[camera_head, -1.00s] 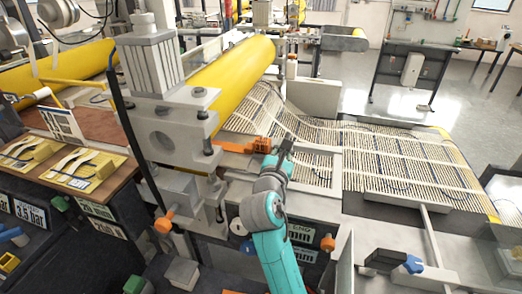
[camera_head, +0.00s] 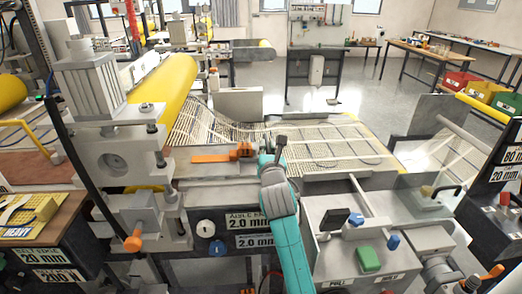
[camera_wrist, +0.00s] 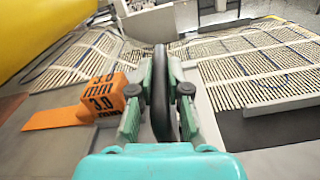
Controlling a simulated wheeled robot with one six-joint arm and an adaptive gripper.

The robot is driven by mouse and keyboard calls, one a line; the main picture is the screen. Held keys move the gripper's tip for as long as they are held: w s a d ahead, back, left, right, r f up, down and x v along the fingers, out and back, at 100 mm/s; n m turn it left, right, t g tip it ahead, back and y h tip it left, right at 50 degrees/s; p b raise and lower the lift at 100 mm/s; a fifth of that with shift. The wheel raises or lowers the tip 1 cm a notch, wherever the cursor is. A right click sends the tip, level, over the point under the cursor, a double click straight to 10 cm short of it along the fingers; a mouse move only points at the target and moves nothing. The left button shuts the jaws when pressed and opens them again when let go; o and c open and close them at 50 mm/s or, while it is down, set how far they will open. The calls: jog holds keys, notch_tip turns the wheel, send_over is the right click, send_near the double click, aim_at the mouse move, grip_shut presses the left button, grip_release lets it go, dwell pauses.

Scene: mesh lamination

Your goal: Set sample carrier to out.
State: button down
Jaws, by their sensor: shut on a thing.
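My gripper (camera_head: 279,148) is at the line's front side, right of the orange block (camera_head: 242,151). In the wrist view, my gripper (camera_wrist: 160,92) is shut on a dark upright handle (camera_wrist: 161,75), with a green finger on either side of it. A pale grey flat frame (camera_wrist: 207,95), which looks like the sample carrier, lies just beyond and right of the handle, around a patch of ribbed mesh. Whether the handle joins this frame is hidden by my fingers. The orange block (camera_wrist: 100,100), marked 3.0 mm, sits left of my gripper, apart from it.
A yellow roller (camera_head: 165,95) and grey press column (camera_head: 90,85) stand left. Cream mesh (camera_head: 345,140) runs to the right. A control box (camera_head: 350,245) with a green button (camera_head: 368,260) stands in front right. Open floor lies behind the line.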

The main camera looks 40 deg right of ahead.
dwell(0.3)
jog(key=c, duration=1.1)
grip_release()
jog(key=shift+c, duration=0.2)
jog(key=shift+s, duration=0.15)
jog(key=v, duration=1.1)
jog(key=shift+s+a, duration=0.25)
jog(key=shift+s, duration=0.05)
